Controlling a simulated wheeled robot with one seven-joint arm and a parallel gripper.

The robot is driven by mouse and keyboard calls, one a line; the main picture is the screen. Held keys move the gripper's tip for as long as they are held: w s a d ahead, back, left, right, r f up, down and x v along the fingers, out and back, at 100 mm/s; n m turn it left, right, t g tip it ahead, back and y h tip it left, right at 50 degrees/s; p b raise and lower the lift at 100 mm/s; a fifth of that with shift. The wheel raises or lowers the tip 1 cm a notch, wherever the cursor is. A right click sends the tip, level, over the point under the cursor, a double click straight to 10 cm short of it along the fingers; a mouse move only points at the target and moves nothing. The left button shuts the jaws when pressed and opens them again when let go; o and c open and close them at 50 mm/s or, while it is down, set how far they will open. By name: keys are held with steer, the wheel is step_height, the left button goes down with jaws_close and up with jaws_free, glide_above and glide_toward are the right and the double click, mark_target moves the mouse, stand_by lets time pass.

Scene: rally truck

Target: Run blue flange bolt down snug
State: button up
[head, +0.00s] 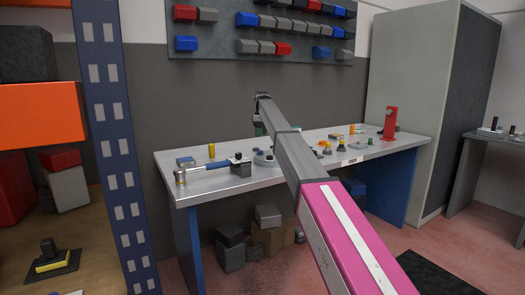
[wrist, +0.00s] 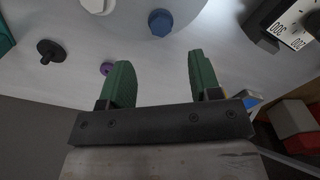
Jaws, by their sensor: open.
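In the wrist view, the blue flange bolt (wrist: 160,22) shows as a hex head on the pale bench surface, ahead of my fingers and roughly centred between them. My gripper (wrist: 158,68) is open, its two green fingers apart with nothing between them. The bolt is beyond the fingertips in the picture; I cannot tell the height gap or whether the bolt sits in a hole. In the head view, my arm hides most of the gripper, and I cannot pick out the bolt.
The metal workbench (head: 183,199) carries a blue-handled tool (head: 205,168) at left, several small parts, and a red stand (head: 389,124) at right.

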mark_target(260, 153)
step_height(260, 153, down, 10)
steer(key=c, duration=0.9)
